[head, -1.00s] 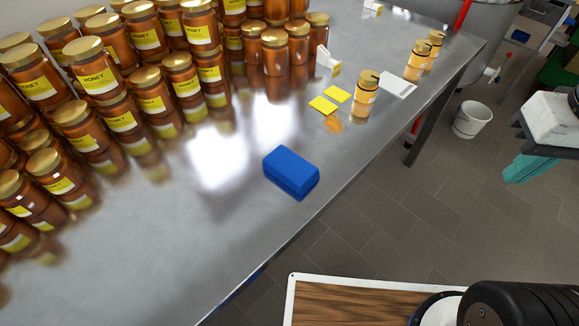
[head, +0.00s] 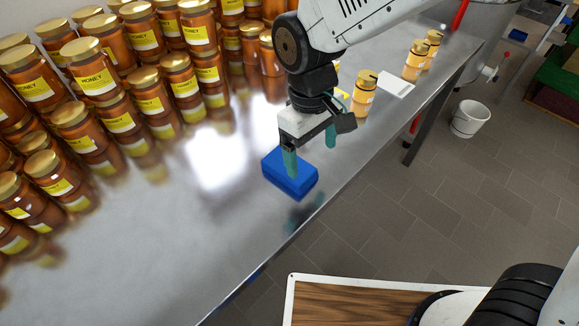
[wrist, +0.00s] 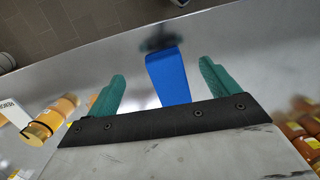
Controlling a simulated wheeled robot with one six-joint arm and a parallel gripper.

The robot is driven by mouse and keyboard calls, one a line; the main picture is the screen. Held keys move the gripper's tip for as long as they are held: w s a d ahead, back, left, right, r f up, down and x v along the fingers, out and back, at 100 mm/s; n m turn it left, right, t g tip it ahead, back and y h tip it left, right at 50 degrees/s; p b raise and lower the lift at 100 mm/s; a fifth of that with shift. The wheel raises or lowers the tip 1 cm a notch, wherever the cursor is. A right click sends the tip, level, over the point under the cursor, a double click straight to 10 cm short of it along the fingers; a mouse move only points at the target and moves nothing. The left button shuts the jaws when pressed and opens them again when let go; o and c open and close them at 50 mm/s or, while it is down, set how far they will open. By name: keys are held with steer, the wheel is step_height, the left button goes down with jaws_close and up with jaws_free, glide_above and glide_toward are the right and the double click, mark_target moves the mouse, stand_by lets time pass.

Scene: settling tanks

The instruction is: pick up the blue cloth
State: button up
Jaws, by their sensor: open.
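The blue cloth (head: 295,187) is a folded, brick-shaped bundle lying on the steel table near its front edge. My gripper (head: 311,154) is above the cloth, pointing down. Its teal fingers are apart, with one finger overlapping the cloth in the head view and the other beyond it to the right. In the wrist view the cloth (wrist: 167,78) shows between the two open fingers of my gripper (wrist: 162,72), nothing held. I cannot tell whether a finger touches the cloth.
The steel table (head: 150,240) is clear left of the cloth. Stacked honey jars (head: 95,75) fill its back left. A white bucket (head: 469,119) stands on the floor.

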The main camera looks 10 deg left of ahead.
mark_target(273, 163)
steer(key=shift+n+t+y, duration=0.4)
steer(key=shift+n, duration=0.1)
steer(key=w+a, duration=0.3)
steer(key=shift+a+f, duration=0.25)
steer(key=shift+a, duration=0.15)
steer(key=shift+f, duration=0.25)
steer(key=f, duration=0.7)
steer(key=shift+s+d+f, duration=0.1)
steer(key=shift+s+d, duration=0.05)
steer(key=shift+s, duration=0.25)
steer(key=c, duration=1.1)
